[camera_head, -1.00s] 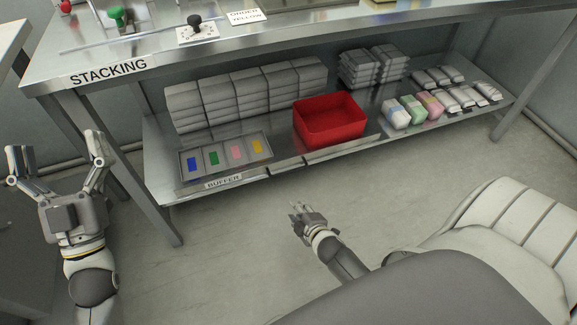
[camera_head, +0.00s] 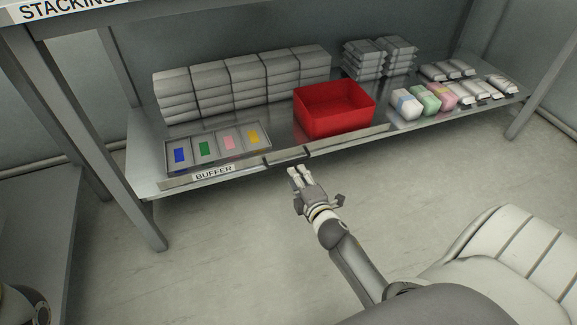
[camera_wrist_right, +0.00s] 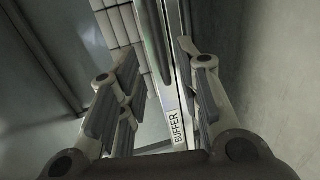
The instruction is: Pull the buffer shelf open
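The buffer shelf (camera_head: 145,172) is the lower metal shelf under the table, with a BUFFER label (camera_head: 213,172) on its front edge. A dark bar handle (camera_head: 288,157) is on that edge, right of the label. My right gripper (camera_head: 299,174) is just in front of and below the handle, fingers pointing toward it. In the right wrist view my right gripper (camera_wrist_right: 158,75) is open, and the shelf's front edge with the handle (camera_wrist_right: 154,40) runs between its fingers. I cannot tell whether they touch. My left gripper is out of view.
On the shelf are a tray with coloured cards (camera_head: 257,155), a red bin (camera_head: 335,125), stacked grey packs (camera_head: 240,85), and coloured and white packs (camera_head: 425,98). A table leg (camera_head: 120,180) stands at the left. The floor in front is clear.

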